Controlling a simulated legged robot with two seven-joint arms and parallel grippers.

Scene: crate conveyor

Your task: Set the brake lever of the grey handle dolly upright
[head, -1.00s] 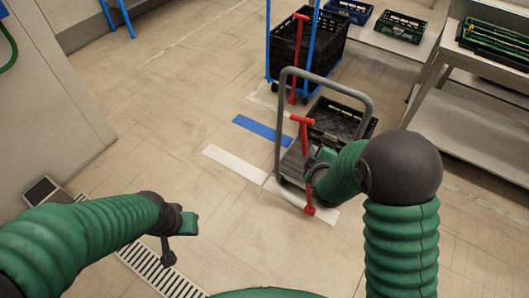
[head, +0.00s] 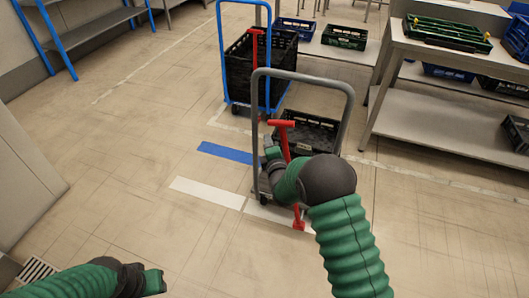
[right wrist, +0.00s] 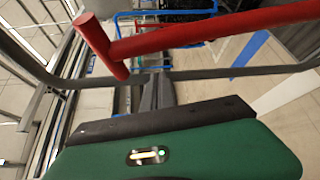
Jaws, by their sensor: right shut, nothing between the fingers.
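The grey handle dolly (head: 347,105) stands right of centre in the head view, with a black crate on its deck. Its red brake lever (head: 281,124) has a T-shaped top. The lever stands near upright, its top leaning a little left in the picture. In the right wrist view the red lever (right wrist: 200,38) and its crossbar cross close above my fingers. My right gripper (head: 270,150) is shut and empty, beside the upper shaft just below the crossbar; I cannot tell whether it touches. My left gripper (head: 155,282) is low at the left, far from the dolly, its fingers unclear.
A blue-handled dolly (head: 221,45) with a black crate (head: 236,72) and its own red lever stands behind. Grey shelving (head: 430,120) with crates is at the right. Blue (head: 225,152) and white (head: 205,192) floor strips lie left of the grey dolly. The left floor is clear.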

